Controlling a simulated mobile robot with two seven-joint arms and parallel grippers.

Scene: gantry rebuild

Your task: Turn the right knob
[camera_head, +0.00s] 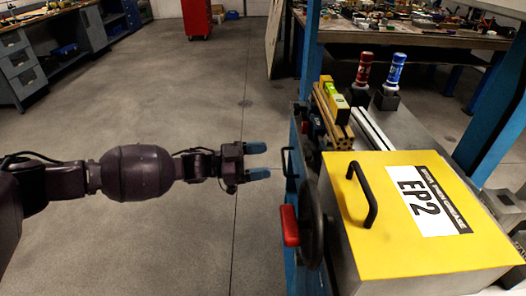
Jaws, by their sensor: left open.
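A red-handled knob (290,226) sits in front of a dark round disc (312,224) on the side of the bench, left of a yellow box. A smaller dark knob with a red part (304,127) shows further back on the same side. I cannot tell for sure which one the task calls the right knob. My left gripper (268,160) reaches in from the left with blue fingertips apart and nothing between them. It looks short of the bench side, above and left of the near red handle in the picture. My right gripper is out of view.
A yellow-lidded box (400,255) labelled EP2 with a black handle (364,190) fills the near right. A thin black bar handle (286,163) is just ahead of my fingertips. Red (364,70) and blue (396,72) bottles stand behind. The floor to the left is clear.

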